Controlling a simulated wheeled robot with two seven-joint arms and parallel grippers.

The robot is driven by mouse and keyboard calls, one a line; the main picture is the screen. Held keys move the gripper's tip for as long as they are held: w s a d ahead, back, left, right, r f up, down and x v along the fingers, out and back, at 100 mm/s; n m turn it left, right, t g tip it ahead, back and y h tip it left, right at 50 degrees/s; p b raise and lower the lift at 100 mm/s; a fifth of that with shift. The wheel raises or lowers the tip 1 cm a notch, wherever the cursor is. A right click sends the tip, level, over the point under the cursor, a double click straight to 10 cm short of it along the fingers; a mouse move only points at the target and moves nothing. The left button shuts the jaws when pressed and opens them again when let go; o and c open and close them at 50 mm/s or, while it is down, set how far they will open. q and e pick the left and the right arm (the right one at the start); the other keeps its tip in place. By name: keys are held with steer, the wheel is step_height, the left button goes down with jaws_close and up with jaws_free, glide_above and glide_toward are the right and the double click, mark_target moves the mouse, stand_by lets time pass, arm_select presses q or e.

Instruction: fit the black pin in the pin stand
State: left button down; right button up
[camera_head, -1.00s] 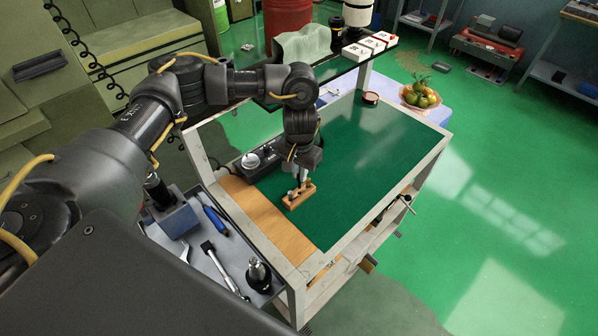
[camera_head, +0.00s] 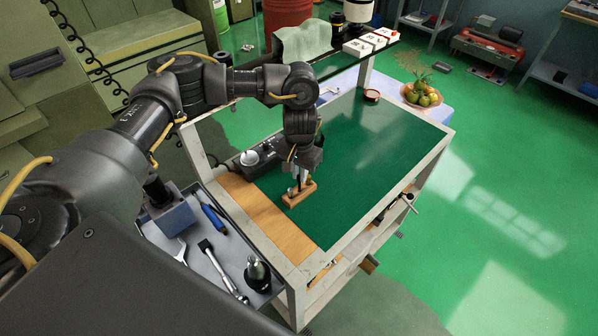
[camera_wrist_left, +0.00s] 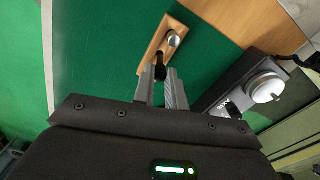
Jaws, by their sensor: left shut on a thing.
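The pin stand (camera_head: 291,201) is a small wooden block on the green mat, near the wooden strip; it also shows in the left wrist view (camera_wrist_left: 182,29). A silver, round-topped pin (camera_wrist_left: 174,40) stands in it. My left gripper (camera_head: 299,183) is over the stand, pointing down. In the left wrist view its fingers (camera_wrist_left: 162,78) are shut on the black pin (camera_wrist_left: 160,62), which is at the near end of the stand. The pin's lower end is hidden, so I cannot tell whether it is in a hole. My right gripper is not in view.
A dark control box with a silver knob (camera_head: 249,158) stands close to the left of the gripper; the knob also shows in the left wrist view (camera_wrist_left: 264,91). A tool tray (camera_head: 207,262) hangs at the cart's near left side. The green mat (camera_head: 375,150) is mostly clear to the right.

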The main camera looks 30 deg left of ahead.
arm_select(q)
steer(key=shift+f, duration=0.95)
stand_by(0.6)
steer(key=c, duration=1.3)
jaws_free()
steer(key=shift+c, duration=0.2)
step_height(320, 180, up, 10)
steer(key=shift+r+b, duration=0.1)
steer(key=shift+b, duration=0.55)
steer(key=shift+r, duration=0.3)
